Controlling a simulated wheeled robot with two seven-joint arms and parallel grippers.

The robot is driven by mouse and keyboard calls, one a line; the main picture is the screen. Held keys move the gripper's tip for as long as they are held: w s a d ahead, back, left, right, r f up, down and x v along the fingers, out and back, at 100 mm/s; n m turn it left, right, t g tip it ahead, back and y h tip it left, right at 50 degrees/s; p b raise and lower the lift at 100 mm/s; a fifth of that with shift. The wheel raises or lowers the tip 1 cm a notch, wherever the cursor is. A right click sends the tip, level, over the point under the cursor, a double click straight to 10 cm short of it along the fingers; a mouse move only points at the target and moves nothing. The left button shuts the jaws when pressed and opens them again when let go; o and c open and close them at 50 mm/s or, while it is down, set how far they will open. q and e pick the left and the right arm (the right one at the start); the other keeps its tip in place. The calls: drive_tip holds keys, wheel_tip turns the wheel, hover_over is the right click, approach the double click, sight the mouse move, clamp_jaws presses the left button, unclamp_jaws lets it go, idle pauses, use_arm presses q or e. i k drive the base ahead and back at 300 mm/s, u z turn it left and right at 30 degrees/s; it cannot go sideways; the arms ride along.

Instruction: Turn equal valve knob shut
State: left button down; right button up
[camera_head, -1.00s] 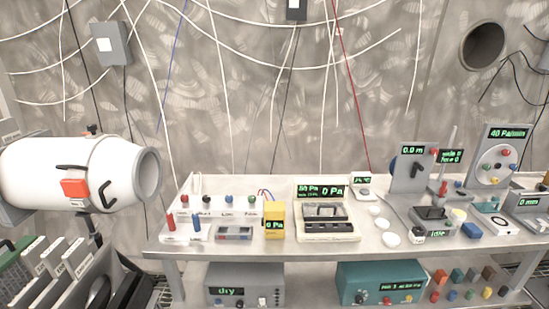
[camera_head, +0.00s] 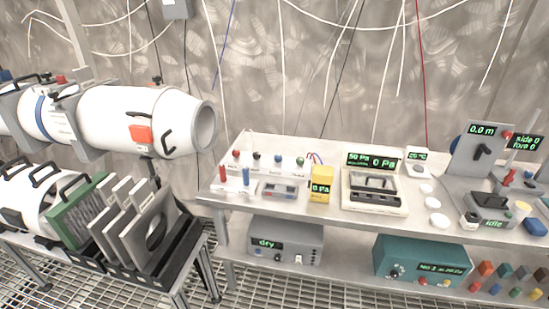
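A white valve block stands at the left end of the steel table, with a row of small coloured knobs along it: a red knob (camera_head: 236,154), a black knob (camera_head: 256,157), a blue knob (camera_head: 278,159) and a green knob (camera_head: 300,162). Small labels sit below the knobs, too small to read, so I cannot tell which knob is the equal valve or how far it is turned. A red upright cylinder (camera_head: 223,173) and a blue one (camera_head: 246,177) stand at the block's front. Neither of my grippers is in view.
A yellow meter (camera_head: 320,184) reading 0 Pa and a pressure gauge (camera_head: 375,188) stand right of the block. A large white pipe (camera_head: 120,120) juts in at the left, above a rack of panels (camera_head: 130,222). The table's front edge (camera_head: 330,219) is clear.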

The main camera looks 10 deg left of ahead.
sight(256, 156)
drive_tip(key=z, duration=0.35)
drive_tip(key=k, duration=0.55)
drive_tip(key=z, duration=1)
drive_tip(key=i, duration=0.8)
drive_tip(key=u, duration=0.8)
drive_tip(key=i, duration=0.55)
drive_tip(key=u, duration=0.5)
